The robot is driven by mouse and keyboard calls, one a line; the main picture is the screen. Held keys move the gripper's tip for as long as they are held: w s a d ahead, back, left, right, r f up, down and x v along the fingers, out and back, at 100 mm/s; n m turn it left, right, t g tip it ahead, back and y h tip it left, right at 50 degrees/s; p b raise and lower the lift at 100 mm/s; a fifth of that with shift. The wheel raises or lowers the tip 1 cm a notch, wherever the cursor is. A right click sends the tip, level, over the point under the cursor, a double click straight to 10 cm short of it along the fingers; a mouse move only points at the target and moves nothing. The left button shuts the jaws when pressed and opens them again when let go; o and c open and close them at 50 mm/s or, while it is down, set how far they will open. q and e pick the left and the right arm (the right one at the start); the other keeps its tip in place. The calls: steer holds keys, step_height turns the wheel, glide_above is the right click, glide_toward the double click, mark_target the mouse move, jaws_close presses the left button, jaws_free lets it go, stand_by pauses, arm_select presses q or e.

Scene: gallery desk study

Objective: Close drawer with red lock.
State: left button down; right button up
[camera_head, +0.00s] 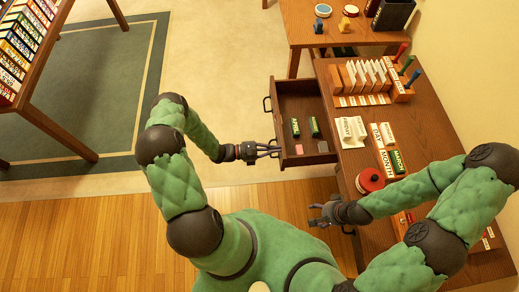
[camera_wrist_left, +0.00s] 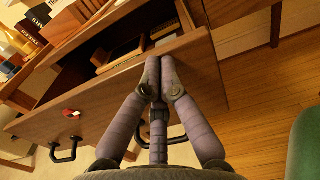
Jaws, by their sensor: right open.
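The wooden drawer (camera_head: 291,88) is pulled out to the left from the desk. Small green and pink items lie in it. In the left wrist view, its front (camera_wrist_left: 105,110) bears a small red lock (camera_wrist_left: 72,113) and black handles, one of them (camera_wrist_left: 65,152) below the lock. My left gripper (camera_head: 279,150) is at the near end of the drawer front. Its fingertips meet at the front's top edge in the left wrist view (camera_wrist_left: 160,62), with nothing visible between them; whether they touch the wood is unclear. My right gripper (camera_head: 314,214) is open and empty beside the desk's near left edge.
The desk top (camera_head: 350,178) holds a card rack, word blocks, a red round object (camera_head: 370,179) and stamps. Another table (camera_head: 300,30) stands behind. A shelf of books (camera_head: 25,45) is at the far left. The floor left of the drawer is clear.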

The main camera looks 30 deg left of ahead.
arm_select(q)
steer(key=b+x, duration=0.1)
steer(key=x, duration=1.8)
steer(key=shift+w+d+b, duration=0.3)
steer(key=shift+w+b, duration=0.05)
